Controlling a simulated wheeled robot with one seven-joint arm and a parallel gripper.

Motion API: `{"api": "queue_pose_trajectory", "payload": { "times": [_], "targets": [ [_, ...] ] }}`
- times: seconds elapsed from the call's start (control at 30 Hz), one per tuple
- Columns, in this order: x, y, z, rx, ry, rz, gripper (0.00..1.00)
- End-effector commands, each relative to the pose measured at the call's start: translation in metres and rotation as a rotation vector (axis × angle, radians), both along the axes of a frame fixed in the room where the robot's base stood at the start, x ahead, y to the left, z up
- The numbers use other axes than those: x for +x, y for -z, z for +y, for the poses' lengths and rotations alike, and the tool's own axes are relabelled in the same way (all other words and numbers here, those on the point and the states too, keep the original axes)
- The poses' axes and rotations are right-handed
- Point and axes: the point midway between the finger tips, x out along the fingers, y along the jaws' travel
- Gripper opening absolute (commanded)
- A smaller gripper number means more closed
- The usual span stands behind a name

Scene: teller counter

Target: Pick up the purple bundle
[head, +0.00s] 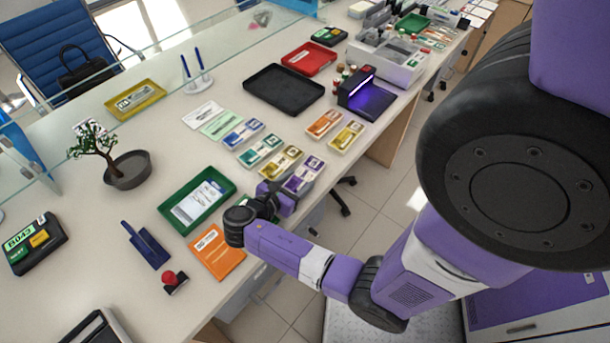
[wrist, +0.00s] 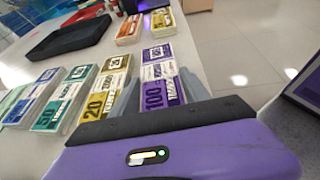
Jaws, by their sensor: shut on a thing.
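The purple bundle (head: 305,172) of banknotes lies at the near end of the bundle row, by the counter's right edge. In the wrist view the purple bundle (wrist: 158,72) is marked 100 and points away from me. My gripper (head: 287,194) reaches it from the near side. In the wrist view the grey fingers of my gripper (wrist: 160,90) stand one on each side of the bundle and are shut on it. I cannot tell whether the bundle is clear of the counter. The palm hides its near end.
A yellow bundle (wrist: 105,88) sits close left of the fingers, with teal (head: 260,150) and blue (head: 243,133) ones beyond. Orange (head: 324,123) and another yellow bundle (head: 346,136) lie farther back. A green tray (head: 170,212) and orange envelope (head: 215,252) are near my wrist.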

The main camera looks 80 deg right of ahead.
Motion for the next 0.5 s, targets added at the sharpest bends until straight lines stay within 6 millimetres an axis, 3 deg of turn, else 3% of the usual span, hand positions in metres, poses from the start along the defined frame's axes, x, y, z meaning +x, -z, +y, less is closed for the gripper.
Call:
{"api": "queue_pose_trajectory", "payload": {
  "times": [0.33, 0.5],
  "targets": [
    [0.000, -0.002, 0.000, 0.000, 0.000, -0.001, 0.11],
    [0.001, -0.015, 0.000, -0.002, -0.001, -0.003, 0.11]
  ]
}}
